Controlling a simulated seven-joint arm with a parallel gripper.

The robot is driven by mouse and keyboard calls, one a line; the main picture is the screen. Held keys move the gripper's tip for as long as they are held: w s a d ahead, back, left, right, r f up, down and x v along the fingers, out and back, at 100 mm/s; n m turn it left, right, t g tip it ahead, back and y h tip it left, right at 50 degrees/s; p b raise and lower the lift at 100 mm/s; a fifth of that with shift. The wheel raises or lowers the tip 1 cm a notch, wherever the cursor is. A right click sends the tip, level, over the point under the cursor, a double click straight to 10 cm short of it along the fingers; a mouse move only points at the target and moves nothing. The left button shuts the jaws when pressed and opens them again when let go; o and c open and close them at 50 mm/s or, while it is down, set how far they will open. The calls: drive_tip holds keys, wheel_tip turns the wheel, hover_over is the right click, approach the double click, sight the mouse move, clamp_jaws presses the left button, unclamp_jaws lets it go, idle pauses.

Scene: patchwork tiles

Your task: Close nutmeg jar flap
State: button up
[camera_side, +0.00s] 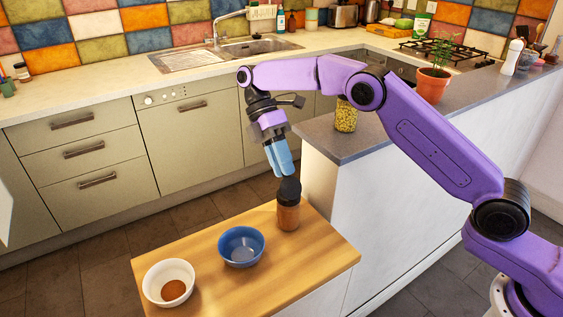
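The nutmeg jar (288,217) stands upright near the back right of the wooden board. It has a brown body and a black top. A black flap (289,188) rises from the top and looks raised, though its exact angle is hard to tell. My gripper (284,173) points down from above, with its blue fingertips just over or touching the flap. The fingers look close together, and I see nothing held between them. The small gap at the flap is not clear from this side.
A blue bowl (241,262) stands left of the jar. A white bowl (155,295) with brown powder sits at the board's front left. The grey counter (335,150) rises close behind on the right, with a jar of yellow-green contents (346,120) and a potted plant (432,90).

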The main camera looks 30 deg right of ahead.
sight(293, 192)
drive_tip(key=shift+s+r, duration=0.1)
idle(0.4)
drive_tip(key=shift+s+r+t, duration=0.3)
drive_tip(key=shift+s+t, duration=0.2)
drive_tip(key=shift+t, duration=0.35)
drive_tip(key=shift+s+r+t, duration=0.25)
drive_tip(key=shift+s+t, duration=0.2)
drive_tip(key=shift+t, duration=0.4)
drive_tip(key=shift+s+r+t, duration=0.15)
drive_tip(key=shift+s+t, duration=0.5)
drive_tip(key=shift+t, duration=0.25)
drive_tip(key=shift+s+r+t, duration=0.1)
drive_tip(key=shift+s+t, duration=0.5)
drive_tip(key=shift+t, duration=0.3)
drive_tip(key=shift+r, duration=0.25)
wheel_tip(293, 192, up, 16)
drive_tip(key=s+d+f+m, duration=0.1)
drive_tip(key=s+d+f, duration=0.3)
drive_tip(key=s, duration=0.3)
drive_tip(key=s+d+f+m+y, duration=0.1)
drive_tip(key=s+d+f, duration=0.2)
drive_tip(key=s+f, duration=0.2)
drive_tip(key=s+d+f+m+t, duration=0.1)
drive_tip(key=s+d+f, duration=0.3)
drive_tip(key=s, duration=0.6)
drive_tip(key=shift+s+d+f+m+y, duration=0.2)
drive_tip(key=shift+s+d+m+y, duration=0.1)
drive_tip(key=shift+s+m+y, duration=0.1)
